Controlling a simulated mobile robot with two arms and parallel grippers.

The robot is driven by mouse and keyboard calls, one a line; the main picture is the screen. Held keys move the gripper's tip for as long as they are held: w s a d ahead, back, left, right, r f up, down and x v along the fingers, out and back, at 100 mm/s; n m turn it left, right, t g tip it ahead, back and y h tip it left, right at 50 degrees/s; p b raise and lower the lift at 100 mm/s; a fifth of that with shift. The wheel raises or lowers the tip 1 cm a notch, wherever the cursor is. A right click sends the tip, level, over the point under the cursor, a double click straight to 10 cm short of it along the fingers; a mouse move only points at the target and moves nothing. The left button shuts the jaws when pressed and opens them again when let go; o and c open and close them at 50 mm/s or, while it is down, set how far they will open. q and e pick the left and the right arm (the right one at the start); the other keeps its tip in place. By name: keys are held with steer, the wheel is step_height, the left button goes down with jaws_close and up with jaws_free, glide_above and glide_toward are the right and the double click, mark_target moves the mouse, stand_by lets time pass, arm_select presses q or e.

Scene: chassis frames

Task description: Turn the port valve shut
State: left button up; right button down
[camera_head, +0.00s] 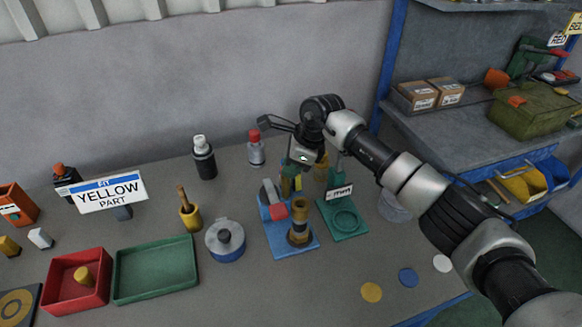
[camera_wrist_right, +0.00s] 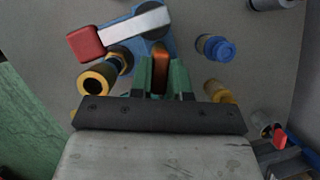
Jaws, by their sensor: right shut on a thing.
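My right gripper (camera_head: 291,180) reaches in from the right over the back of a blue base plate (camera_head: 290,246). In the right wrist view its green fingers (camera_wrist_right: 159,75) are shut on an orange-brown piece (camera_wrist_right: 160,56), mostly hidden between them. I cannot tell for sure whether this piece is the port valve's handle. Beside it lies a grey lever (camera_wrist_right: 138,24) with a red end (camera_wrist_right: 86,43); the red end also shows in the head view (camera_head: 278,211). A brass cylinder with a dark band (camera_head: 299,232) stands upright on the plate. My left gripper is not in view.
A green plate with a ring (camera_head: 343,221) stands right of the blue plate. A round blue-and-grey pot (camera_head: 225,241) is to the left, with a green tray (camera_head: 155,268) and a red tray (camera_head: 60,296) beyond. Discs lie on the clear front right, including a yellow one (camera_head: 371,292).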

steer(key=m+b, duration=0.1)
steer(key=m, duration=0.1)
steer(key=m+t+b, duration=0.1)
steer(key=shift+s+f+m, duration=0.15)
steer(key=shift+m, duration=0.25)
steer(key=m+b, duration=0.1)
steer(key=m+t+h+b, duration=0.1)
steer(key=shift+s+a+m, duration=0.1)
steer(key=shift+s+m, duration=0.05)
steer(key=shift+m, duration=0.15)
steer(key=shift+s+a+m+t+h+b, duration=0.2)
steer(key=shift+m+t+h+b, duration=0.35)
steer(key=shift+m+b, duration=1.15)
steer(key=shift+s+a+m+t+h+b, duration=0.15)
steer(key=shift+m+t+h+b, duration=0.35)
steer(key=shift+m+b, duration=1.2)
steer(key=shift+w, duration=0.1)
steer(key=shift+r, duration=0.2)
steer(key=c, duration=1.1)
jaws_free()
steer(key=shift+r, duration=0.1)
